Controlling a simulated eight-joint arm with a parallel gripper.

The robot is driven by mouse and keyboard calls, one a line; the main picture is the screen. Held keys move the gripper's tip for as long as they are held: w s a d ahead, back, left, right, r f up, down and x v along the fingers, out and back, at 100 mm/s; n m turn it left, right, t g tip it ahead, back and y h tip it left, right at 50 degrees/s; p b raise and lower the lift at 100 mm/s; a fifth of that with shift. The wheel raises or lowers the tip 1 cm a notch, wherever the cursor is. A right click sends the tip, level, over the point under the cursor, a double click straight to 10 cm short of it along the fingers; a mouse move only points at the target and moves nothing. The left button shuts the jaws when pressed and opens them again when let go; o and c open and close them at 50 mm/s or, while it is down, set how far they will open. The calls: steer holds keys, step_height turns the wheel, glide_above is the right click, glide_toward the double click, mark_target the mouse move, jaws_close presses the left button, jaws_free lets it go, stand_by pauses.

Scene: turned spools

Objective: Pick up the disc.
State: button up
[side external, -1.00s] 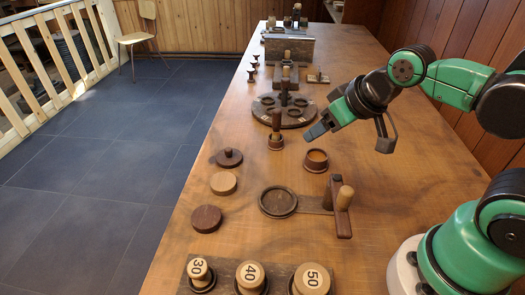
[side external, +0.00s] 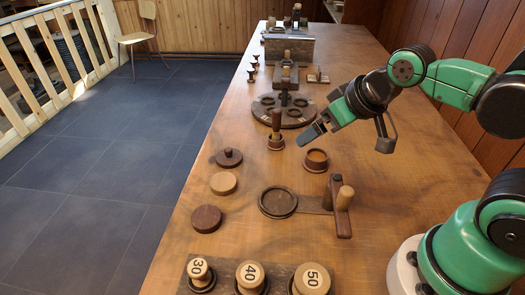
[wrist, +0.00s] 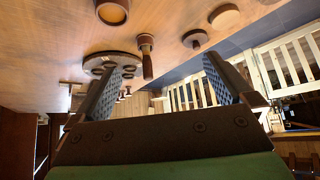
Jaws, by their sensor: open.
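Several pieces on the table are disc-shaped, and I cannot tell which one is meant by the disc. A pale wooden disc (side external: 223,183) lies flat on the left side of the table. A dark brown disc (side external: 206,218) lies just nearer than it. A dark knobbed disc (side external: 229,158) lies just beyond it. The pale disc also shows at the top of the wrist view (wrist: 225,16), with the knobbed disc (wrist: 195,39) below it. My gripper (side external: 312,133) is open and empty, above the table and to the right of these pieces.
An upright handle (side external: 276,124) stands in a small ring near my gripper. A brown cup (side external: 316,160) is below it. A round dish with a peg handle (side external: 278,202), numbered spools (side external: 250,275) and a turntable (side external: 284,115) also stand on the table. The left table edge is close to the discs.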

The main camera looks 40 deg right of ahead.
steer(key=w+a+f+g, duration=0.2)
steer(key=w+a, duration=0.3)
steer(key=a, duration=0.5)
steer(key=g, duration=0.2)
glide_above(207, 217)
steer(key=s, duration=0.2)
steer(key=shift+n, duration=0.4)
steer(key=f, duration=0.6)
steer(key=shift+d, duration=0.2)
steer(key=shift+a+f, duration=0.2)
steer(key=shift+x, duration=2.65)
steer(key=c, duration=1.2)
